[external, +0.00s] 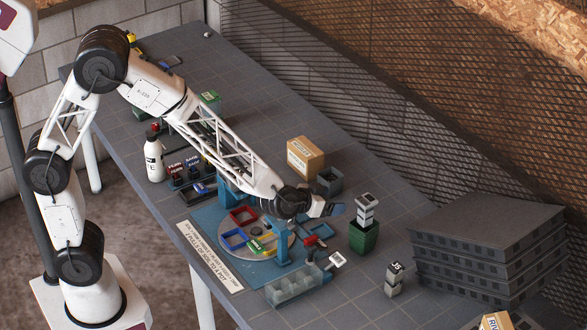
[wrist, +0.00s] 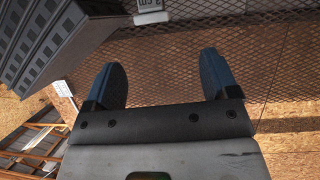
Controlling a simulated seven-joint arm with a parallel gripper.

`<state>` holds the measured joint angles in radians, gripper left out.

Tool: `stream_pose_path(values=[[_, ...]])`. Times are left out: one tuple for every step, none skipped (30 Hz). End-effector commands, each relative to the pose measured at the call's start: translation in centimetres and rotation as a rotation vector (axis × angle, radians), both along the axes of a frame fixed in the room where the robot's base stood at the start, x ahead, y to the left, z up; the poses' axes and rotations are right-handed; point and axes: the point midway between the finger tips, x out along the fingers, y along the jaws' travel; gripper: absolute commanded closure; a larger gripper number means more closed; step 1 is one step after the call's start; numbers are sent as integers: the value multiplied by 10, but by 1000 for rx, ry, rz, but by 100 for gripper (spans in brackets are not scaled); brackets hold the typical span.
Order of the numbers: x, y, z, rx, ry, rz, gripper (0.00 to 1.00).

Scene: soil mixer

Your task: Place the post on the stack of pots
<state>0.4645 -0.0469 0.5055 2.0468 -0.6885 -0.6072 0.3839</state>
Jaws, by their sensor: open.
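My gripper (external: 333,210) is open and empty, above the table just left of a green pot (external: 364,237). In the wrist view its two blue fingers (wrist: 160,82) are spread wide with nothing between them. A white and dark upright piece (external: 366,208) stands on the green pot; I cannot tell whether it is the post. A shorter grey and white labelled block (external: 394,279) stands upright on the table nearer the camera. A dark grey square pot (external: 329,181) sits behind the gripper. Which pots make up the stack is not clear. A white labelled piece (wrist: 152,12) shows at the wrist view's top edge.
A round plate with coloured square frames (external: 255,243) lies on a blue mat below the arm, beside a blue upright (external: 283,247). A grey compartment tray (external: 295,286), a cardboard box (external: 305,158) and stacked dark trays (external: 485,245) stand around. A mesh wall borders the back.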

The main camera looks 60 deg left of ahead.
Motion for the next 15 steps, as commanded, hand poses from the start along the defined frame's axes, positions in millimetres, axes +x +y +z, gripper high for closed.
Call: stream_pose_path(values=[[-4,9,11,-10,16,-11,20],[-7,13,15,-18,30,-19,20],[-11,19,23,-26,48,-31,20],[-15,24,28,-31,65,-40,20],[-20,29,33,-37,82,-50,20],[-26,36,41,-44,103,-62,20],[-32,42,46,-48,122,-72,20],[-38,47,52,-51,139,-82,20],[-45,55,59,-57,164,-93,20],[-52,61,63,-60,183,-100,20],[-58,66,67,-62,203,-109,20],[-67,74,74,-64,226,-118,20],[-74,80,78,-66,247,-124,20],[-81,86,82,-68,265,-130,20],[-91,94,88,-66,290,-138,20]])
